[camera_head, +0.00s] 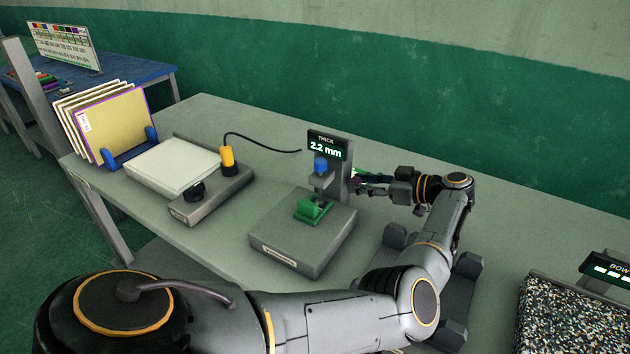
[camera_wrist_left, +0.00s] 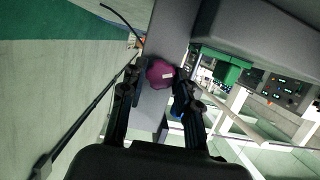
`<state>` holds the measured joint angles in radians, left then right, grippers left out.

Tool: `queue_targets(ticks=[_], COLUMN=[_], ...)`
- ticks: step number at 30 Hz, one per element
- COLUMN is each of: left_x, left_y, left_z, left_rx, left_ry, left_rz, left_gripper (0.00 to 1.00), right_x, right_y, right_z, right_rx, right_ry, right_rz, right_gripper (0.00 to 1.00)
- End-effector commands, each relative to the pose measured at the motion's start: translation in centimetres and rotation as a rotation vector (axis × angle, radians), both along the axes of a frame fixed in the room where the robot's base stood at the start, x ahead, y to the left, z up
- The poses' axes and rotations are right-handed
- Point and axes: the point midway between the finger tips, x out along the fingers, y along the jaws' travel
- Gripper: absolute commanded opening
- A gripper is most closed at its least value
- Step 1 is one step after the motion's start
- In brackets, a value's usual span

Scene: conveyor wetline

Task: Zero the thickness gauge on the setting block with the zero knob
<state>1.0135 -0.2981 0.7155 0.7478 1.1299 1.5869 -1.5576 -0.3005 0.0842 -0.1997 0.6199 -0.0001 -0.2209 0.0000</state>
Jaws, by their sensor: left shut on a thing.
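The thickness gauge (camera_head: 282,247) stands on the grey bench, and its display (camera_head: 326,147) reads 2.2 mm. A green block (camera_head: 311,211) sits on its base under the blue-topped plunger (camera_head: 320,165); the green block also shows in the left wrist view (camera_wrist_left: 228,74). A dark purple knob (camera_wrist_left: 160,73) is on the side of the gauge column. My left gripper (camera_head: 368,181) reaches in from the right of the column. In the left wrist view its fingers (camera_wrist_left: 158,88) are closed on the purple knob. The right gripper is out of view.
Left of the gauge are a grey unit with a yellow-handled tool (camera_head: 228,160), a white plate (camera_head: 173,167) and a rack of boards (camera_head: 112,124). A speckled granite-like block (camera_head: 565,318) is at the lower right. Bare bench lies behind the gauge.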

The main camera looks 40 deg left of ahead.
Motion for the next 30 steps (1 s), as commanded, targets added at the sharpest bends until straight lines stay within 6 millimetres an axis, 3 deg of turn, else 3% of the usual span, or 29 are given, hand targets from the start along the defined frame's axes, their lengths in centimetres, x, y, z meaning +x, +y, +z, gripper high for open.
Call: queue_targets(ticks=[6,17,30], left_x=[0.2,0.1,0.2], left_y=[0.0,0.0,0.1], left_z=[-0.1,-0.1,-0.1], left_rx=[-0.044,-0.049,-0.084], left_ry=[0.184,0.204,0.347], left_rz=[-0.001,0.0,0.0], left_gripper=[0.09,0.09,0.09], right_x=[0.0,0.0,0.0], right_y=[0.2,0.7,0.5], right_z=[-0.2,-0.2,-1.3], right_rx=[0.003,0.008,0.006], right_ry=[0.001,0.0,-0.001], right_rz=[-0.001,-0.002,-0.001], right_gripper=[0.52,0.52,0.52])
